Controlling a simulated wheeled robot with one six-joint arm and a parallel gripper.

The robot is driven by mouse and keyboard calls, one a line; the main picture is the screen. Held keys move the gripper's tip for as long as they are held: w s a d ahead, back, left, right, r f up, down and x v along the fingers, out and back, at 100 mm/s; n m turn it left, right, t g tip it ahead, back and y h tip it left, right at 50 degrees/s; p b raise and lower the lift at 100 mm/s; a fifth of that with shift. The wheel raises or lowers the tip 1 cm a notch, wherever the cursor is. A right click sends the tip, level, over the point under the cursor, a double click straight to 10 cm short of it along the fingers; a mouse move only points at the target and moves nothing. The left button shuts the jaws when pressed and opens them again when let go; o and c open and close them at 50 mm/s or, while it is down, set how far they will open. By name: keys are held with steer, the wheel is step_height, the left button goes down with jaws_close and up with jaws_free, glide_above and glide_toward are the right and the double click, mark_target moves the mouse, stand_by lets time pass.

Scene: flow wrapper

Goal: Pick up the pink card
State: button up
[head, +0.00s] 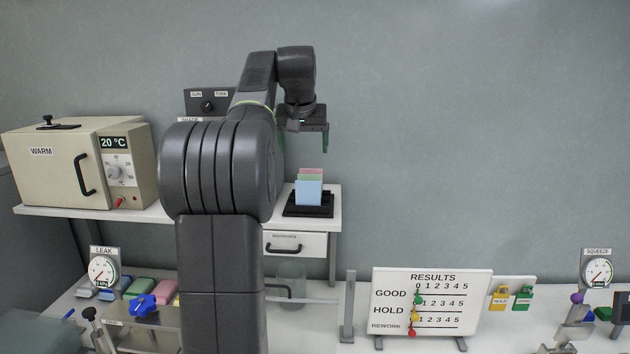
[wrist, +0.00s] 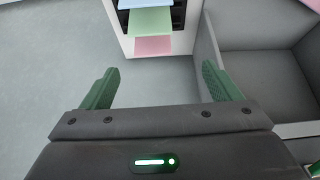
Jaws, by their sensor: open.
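The pink card (head: 312,171) stands at the back of a black holder (head: 308,211), behind a green card (head: 309,178) and a blue card (head: 308,192). Only its upper edge shows in the head view. In the wrist view the pink card (wrist: 154,46) is the nearest of the three to my gripper, with the green card (wrist: 150,20) and blue card (wrist: 140,4) beyond it. My gripper (wrist: 161,70) is open and empty, its green fingers apart. In the head view my gripper (head: 313,143) hangs above the cards, clear of them.
The holder stands at the right end of a white shelf (head: 335,196), above a drawer (head: 294,244). A beige warming oven (head: 60,165) stands at the left. A results board (head: 432,300) stands on the lower bench. The wall space right of my gripper is clear.

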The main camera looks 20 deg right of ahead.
steer(key=shift+w+d+r+p+x, duration=0.15)
steer(key=shift+d+p+x, duration=0.15)
steer(key=shift+x, duration=1.9)
steer(key=shift+w+d+r+p+x, duration=0.1)
steer(key=shift+d+p+x, duration=0.2)
steer(key=shift+x, duration=1.95)
steer(key=shift+w+d+r+p+x, duration=0.15)
steer(key=shift+d+p+x, duration=0.15)
steer(key=shift+x, duration=1.9)
steer(key=c, duration=1)
steer(key=shift+c, duration=0.2)
